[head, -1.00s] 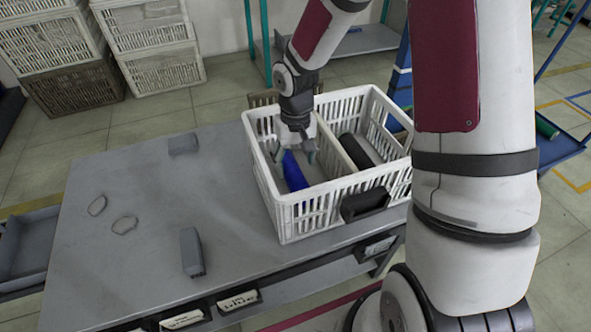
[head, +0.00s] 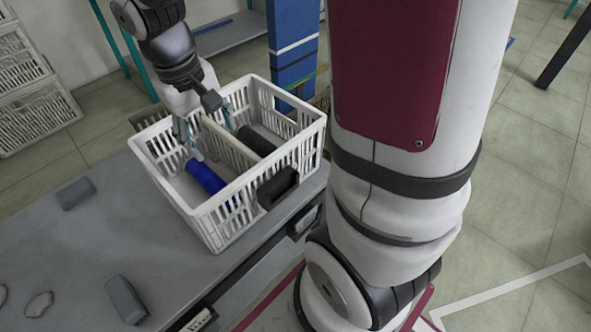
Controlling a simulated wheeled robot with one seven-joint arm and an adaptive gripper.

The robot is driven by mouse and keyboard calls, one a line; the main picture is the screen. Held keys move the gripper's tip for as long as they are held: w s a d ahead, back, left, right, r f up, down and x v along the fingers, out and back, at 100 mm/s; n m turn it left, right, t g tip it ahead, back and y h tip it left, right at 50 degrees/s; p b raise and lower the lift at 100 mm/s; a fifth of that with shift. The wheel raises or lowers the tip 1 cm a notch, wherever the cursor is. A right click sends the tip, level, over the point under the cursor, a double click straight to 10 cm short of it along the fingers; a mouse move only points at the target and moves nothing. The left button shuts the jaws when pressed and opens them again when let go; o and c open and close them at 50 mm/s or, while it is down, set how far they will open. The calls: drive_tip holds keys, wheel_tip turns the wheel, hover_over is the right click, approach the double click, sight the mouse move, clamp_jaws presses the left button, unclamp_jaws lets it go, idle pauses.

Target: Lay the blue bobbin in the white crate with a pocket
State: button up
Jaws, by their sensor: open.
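The blue bobbin (head: 206,177) lies on the floor of the left compartment of the white crate (head: 213,233), on the near side of that compartment. A white divider (head: 228,145) splits the crate in two. My gripper (head: 212,140) is open with its fingers spread wide, at the far end of the crate. One finger is close to the far end of the blue bobbin; the other is on the divider's right side in the picture. I cannot tell whether a finger touches the bobbin or the divider.
A black bobbin (head: 257,140) lies in the right compartment. A dark handle-like piece (head: 278,187) is on the crate's near wall. The grey table (head: 70,235) holds grey blocks (head: 126,299) and flat loops left of the crate. White crates (head: 35,110) are stacked behind.

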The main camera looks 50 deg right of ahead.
drive_tip(key=s+r, duration=0.4)
drive_tip(key=s, duration=0.8)
drive_tip(key=s+a+r+y, duration=0.1)
drive_tip(key=s+r, duration=0.4)
drive_tip(key=s, duration=0.6)
drive_tip(key=shift+s+a+t, duration=0.25)
drive_tip(key=shift+s+t, duration=0.15)
wheel_tip(320, 180, up, 22)
drive_tip(key=t+p, duration=0.3)
drive_tip(key=p, duration=1.6)
drive_tip(key=shift+a+f+p, duration=0.15)
drive_tip(key=shift+f+p, duration=0.1)
drive_tip(key=shift+p, duration=0.1)
